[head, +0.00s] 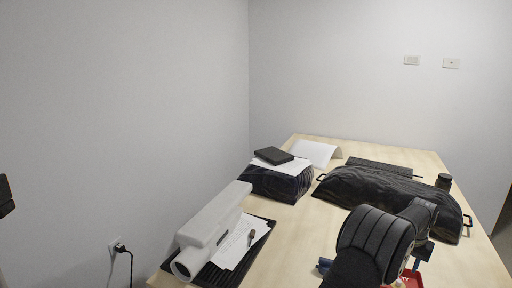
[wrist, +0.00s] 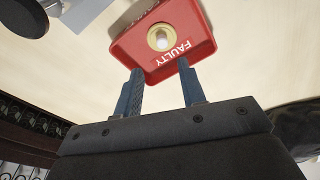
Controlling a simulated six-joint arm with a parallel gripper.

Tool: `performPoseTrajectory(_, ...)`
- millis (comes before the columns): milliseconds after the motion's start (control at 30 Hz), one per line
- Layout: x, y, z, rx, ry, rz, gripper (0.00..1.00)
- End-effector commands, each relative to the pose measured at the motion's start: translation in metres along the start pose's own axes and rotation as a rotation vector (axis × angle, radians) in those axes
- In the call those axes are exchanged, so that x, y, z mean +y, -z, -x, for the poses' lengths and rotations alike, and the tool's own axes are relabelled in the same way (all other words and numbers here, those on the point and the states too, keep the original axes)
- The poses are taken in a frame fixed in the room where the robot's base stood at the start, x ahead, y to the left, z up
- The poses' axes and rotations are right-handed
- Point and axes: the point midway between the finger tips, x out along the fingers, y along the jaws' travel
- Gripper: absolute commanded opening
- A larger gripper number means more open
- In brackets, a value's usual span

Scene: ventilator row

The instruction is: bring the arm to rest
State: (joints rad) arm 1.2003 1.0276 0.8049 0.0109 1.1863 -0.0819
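My gripper (wrist: 160,66) shows in the wrist view with its two blue fingers apart and nothing between them. Beyond the fingertips is a red tray (wrist: 196,24) marked FAULTY. A small part with a pale rounded top and a brassy rim (wrist: 160,37) is in the tray. In the head view my black arm reaches over the front right of the table, and part of the red tray (head: 413,280) shows beside it at the bottom edge. The rest of the tray is hidden by the arm.
A white housing (head: 215,225) and papers lie on a black ribbed tray (head: 222,277) at the front left. Bare tabletop lies between.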

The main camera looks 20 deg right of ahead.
Motion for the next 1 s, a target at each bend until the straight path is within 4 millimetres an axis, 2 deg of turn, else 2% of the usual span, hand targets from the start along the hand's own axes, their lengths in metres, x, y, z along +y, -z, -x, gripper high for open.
performPoseTrajectory(33,0.0,-0.001,-0.013,-0.006,0.001,0.0,0.37)
performPoseTrajectory(367,0.0,-0.003,-0.079,-0.004,0.002,0.001,0.37)
performPoseTrajectory(433,0.0,0.001,-0.059,0.005,0.001,0.001,0.37)
performPoseTrajectory(633,0.0,0.006,-0.019,0.001,-0.001,0.0,0.37)
performPoseTrajectory(1000,0.057,-0.028,0.022,-0.001,-0.001,-0.003,0.37)
